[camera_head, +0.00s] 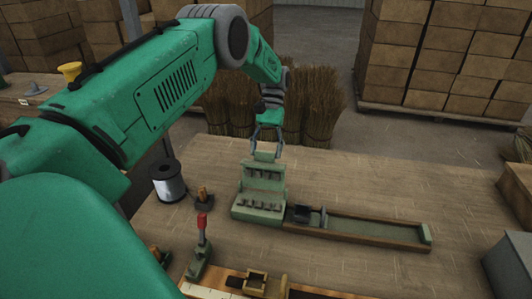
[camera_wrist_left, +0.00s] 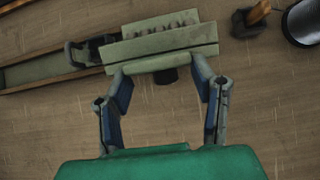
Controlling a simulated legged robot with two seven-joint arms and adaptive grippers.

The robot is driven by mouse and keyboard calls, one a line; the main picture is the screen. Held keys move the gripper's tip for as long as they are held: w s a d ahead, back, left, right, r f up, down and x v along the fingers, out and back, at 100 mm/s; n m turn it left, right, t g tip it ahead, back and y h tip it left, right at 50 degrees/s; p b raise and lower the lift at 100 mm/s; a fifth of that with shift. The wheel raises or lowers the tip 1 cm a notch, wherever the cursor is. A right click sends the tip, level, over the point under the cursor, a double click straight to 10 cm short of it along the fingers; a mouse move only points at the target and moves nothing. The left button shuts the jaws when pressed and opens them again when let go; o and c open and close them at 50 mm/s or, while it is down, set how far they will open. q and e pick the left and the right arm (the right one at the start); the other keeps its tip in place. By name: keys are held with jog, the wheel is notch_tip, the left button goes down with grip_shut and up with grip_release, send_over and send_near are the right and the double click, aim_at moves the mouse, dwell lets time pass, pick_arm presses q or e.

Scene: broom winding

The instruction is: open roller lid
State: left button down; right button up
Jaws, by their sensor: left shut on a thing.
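The pale green roller block (camera_head: 258,209) stands on the table at the left end of a long tray. Its lid (camera_head: 263,172) stands raised at the back, with dark rollers showing on the lid and the base. My left gripper (camera_head: 266,146) comes from above and behind, shut on the top edge of the lid. In the left wrist view, the fingertips (camera_wrist_left: 160,70) are at the two sides of a tab on the lid (camera_wrist_left: 165,50). My right gripper is not in view.
The wooden-edged tray (camera_head: 375,229) runs right from the block, with a dark carriage (camera_head: 304,215) near it. A wire spool (camera_head: 168,181) and a red-handled lever (camera_head: 202,226) stand left. Broom bundles (camera_head: 310,105) stand behind the table.

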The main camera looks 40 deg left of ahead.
pick_arm(q)
jog(key=shift+f, duration=0.3)
jog(key=c, duration=0.6)
grip_release()
jog(key=shift+w, duration=0.1)
jog(key=shift+c, duration=0.2)
jog(key=v, duration=0.7)
jog(key=shift+w+a, duration=0.25)
jog(key=shift+w, duration=0.15)
